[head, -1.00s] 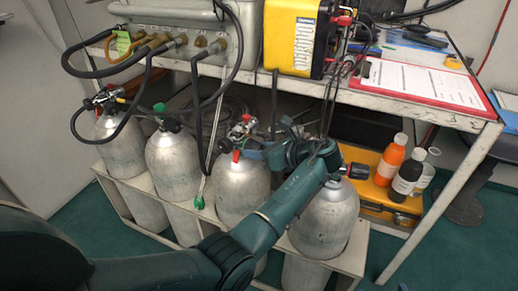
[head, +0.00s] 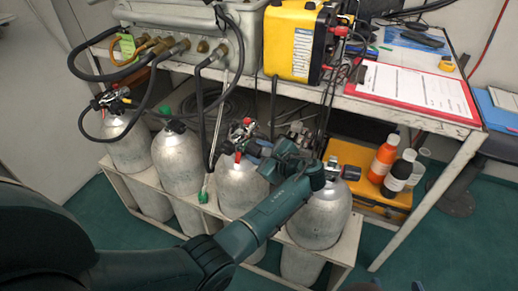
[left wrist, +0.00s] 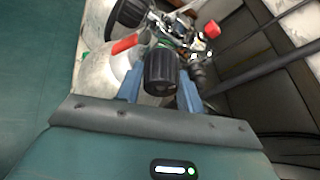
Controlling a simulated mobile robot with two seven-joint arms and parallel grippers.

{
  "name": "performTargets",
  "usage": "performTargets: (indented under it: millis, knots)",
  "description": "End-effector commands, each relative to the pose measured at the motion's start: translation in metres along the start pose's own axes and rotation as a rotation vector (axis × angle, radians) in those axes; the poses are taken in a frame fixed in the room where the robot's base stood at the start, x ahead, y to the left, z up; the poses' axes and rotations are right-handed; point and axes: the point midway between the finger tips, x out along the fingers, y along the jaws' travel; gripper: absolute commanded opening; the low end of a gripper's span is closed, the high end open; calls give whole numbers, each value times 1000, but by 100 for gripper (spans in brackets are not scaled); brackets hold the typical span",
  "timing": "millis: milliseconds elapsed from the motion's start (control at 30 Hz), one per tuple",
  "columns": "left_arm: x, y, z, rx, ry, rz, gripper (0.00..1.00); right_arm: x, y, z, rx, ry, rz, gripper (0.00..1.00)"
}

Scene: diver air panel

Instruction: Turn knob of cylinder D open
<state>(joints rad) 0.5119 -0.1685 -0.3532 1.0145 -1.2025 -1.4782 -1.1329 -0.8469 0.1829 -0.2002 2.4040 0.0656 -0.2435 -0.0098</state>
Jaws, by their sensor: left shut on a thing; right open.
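Four silver cylinders stand in a rack; I cannot read which is D. My left arm reaches across to the third cylinder from the left (head: 240,190). My left gripper (head: 262,152) is at the right side of that cylinder's valve, which has a red part (head: 238,156). In the left wrist view, its two blue fingers are shut on a ribbed black knob (left wrist: 161,72), one on each side. The rightmost cylinder (head: 318,218) stands beside my forearm, with a dark knob (head: 350,172) at its valve. My right gripper is not recognisable in either view.
A metal table (head: 440,116) stands behind the cylinders, with a yellow case (head: 292,40) and a red clipboard (head: 466,100). Black hoses hang down to the valves. An orange bottle (head: 384,160) and a black bottle (head: 399,175) stand on the right. Green floor is free in front.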

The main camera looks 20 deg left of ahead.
Motion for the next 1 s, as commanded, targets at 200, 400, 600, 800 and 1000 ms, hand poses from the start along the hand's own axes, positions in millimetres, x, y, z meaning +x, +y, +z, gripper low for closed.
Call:
performTargets:
  millis: [200,400,600,800,1000]
  knots:
    - [0,0,0,-28,-5,-13,14,-1,1,-3,4,6,3,61]
    - [0,0,0,-30,-6,-13,14,-2,1,-2,6,1,3,61]
    - [0,0,1,-29,-6,-13,41,-3,1,0,8,-5,4,61]
    - [0,0,0,-29,-4,-13,57,-3,1,0,9,-5,4,61]
    - [0,0,0,-30,-4,-13,59,-3,0,0,10,-4,5,61]
